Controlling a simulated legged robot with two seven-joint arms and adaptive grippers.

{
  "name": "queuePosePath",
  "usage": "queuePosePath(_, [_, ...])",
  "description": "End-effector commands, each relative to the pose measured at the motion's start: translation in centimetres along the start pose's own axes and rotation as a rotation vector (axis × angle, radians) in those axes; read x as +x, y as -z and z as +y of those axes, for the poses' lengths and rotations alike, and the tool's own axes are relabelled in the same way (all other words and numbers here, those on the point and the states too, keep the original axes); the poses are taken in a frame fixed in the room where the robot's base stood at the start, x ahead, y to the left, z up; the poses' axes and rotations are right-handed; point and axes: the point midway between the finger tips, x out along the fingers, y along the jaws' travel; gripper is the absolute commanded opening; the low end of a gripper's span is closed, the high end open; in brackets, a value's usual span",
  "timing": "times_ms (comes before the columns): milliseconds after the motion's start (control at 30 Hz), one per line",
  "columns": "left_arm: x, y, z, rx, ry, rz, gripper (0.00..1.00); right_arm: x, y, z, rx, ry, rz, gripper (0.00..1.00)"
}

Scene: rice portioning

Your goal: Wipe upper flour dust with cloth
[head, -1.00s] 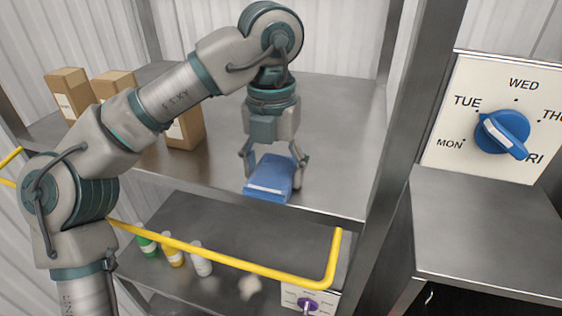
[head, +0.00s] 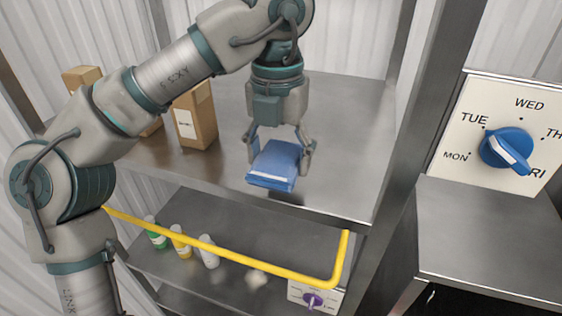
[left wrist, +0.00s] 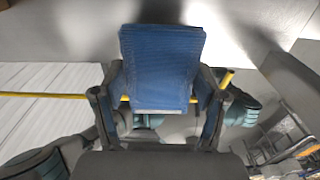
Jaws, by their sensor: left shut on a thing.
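My left gripper (head: 280,150) is shut on a blue cloth (head: 275,163) shaped like a block with a white stripe along its front edge. It holds the cloth over the front part of the upper metal shelf (head: 340,140). A dark patch shows on the shelf below the cloth; I cannot tell if they touch. The cloth also fills the middle of the left wrist view (left wrist: 160,65), between the fingers. I make out no flour dust on the upper shelf. My right gripper is not in view.
Brown packages (head: 194,118) stand at the left of the upper shelf. Several small bottles (head: 180,242) stand on the lower shelf, behind a yellow rail (head: 230,258). A day dial (head: 505,147) and a metal counter (head: 490,225) are at the right. The upper shelf's right side is clear.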

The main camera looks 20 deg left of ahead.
Motion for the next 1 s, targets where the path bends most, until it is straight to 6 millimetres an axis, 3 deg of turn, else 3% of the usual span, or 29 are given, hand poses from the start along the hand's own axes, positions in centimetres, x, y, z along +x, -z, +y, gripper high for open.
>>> queuePosePath(200, [-1.5, -0.1, 0.2, -0.003, 0.001, -0.002, 0.39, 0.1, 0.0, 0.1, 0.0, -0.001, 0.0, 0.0])
queuePosePath(567, [-1.9, -0.1, -0.1, -0.001, -0.002, -0.001, 0.39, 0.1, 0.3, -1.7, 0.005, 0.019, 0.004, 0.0])
queuePosePath(700, [-3.4, 0.1, -0.2, -0.007, -0.004, -0.009, 0.39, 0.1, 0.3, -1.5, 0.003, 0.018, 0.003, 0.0])
queuePosePath(1000, [-4.6, -0.1, -0.1, -0.002, 0.0, -0.004, 0.39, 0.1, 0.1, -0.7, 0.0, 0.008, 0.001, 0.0])
